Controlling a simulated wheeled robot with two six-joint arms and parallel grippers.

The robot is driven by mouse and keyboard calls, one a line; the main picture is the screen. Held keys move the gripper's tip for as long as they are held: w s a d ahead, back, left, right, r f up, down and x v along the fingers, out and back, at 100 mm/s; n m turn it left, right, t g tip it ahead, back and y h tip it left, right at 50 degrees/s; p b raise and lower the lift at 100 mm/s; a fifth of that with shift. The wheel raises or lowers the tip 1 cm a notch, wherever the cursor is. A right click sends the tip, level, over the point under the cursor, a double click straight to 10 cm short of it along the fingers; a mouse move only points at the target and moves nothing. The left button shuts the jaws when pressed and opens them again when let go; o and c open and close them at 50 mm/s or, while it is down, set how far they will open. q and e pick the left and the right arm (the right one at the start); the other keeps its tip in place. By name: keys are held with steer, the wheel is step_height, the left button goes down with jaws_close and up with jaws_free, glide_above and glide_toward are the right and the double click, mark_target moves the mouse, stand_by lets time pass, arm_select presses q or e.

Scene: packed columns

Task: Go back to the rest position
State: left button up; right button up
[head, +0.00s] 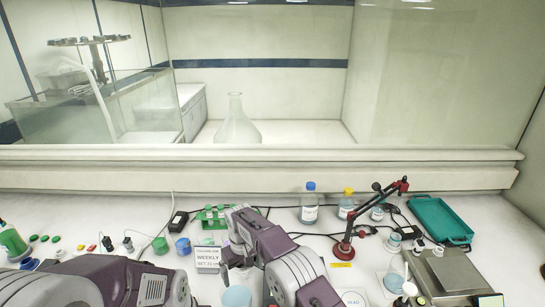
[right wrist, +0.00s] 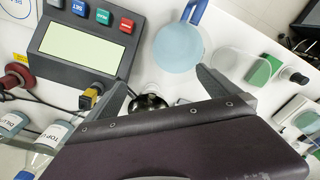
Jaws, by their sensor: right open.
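My right gripper (right wrist: 165,88) shows in the right wrist view with its two grey fingers spread wide apart. Nothing is held between them. A round dark and silver object (right wrist: 148,106) lies below, in the gap between the fingers. In the head view my right arm reaches in from the bottom centre over the bench, and its dark purple links hide part of the bench. My left arm lies low at the bottom left of the head view; its gripper does not show.
A blue-handled vessel (right wrist: 178,47) and a grey instrument with a display (right wrist: 82,45) stand near my right gripper. A sign (head: 207,258), bottles (head: 309,207), a red stand (head: 343,248), a teal tray (head: 440,220) and a balance (head: 450,270) crowd the bench.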

steer(key=w+d+r+m+t+b, duration=0.1)
steer(key=d+r+b, duration=0.2)
steer(key=d, duration=0.4)
steer(key=w+d+r+m+b, duration=0.1)
steer(key=d+r+m+b, duration=0.2)
steer(key=d, duration=0.4)
steer(key=s+d+f+b, duration=0.2)
steer(key=s+d+b, duration=0.2)
steer(key=s+d, duration=0.15)
steer(key=s+d+f+m+b, duration=0.1)
steer(key=s+d+f, duration=0.3)
steer(key=s, duration=0.5)
steer(key=s+d+f+m+b, duration=0.1)
steer(key=s+d+f+m, duration=0.1)
steer(key=s+f, duration=0.4)
steer(key=shift+s+d+f+b, duration=0.3)
steer(key=shift+s+d, duration=0.6)
steer(key=shift+s, duration=1.2)
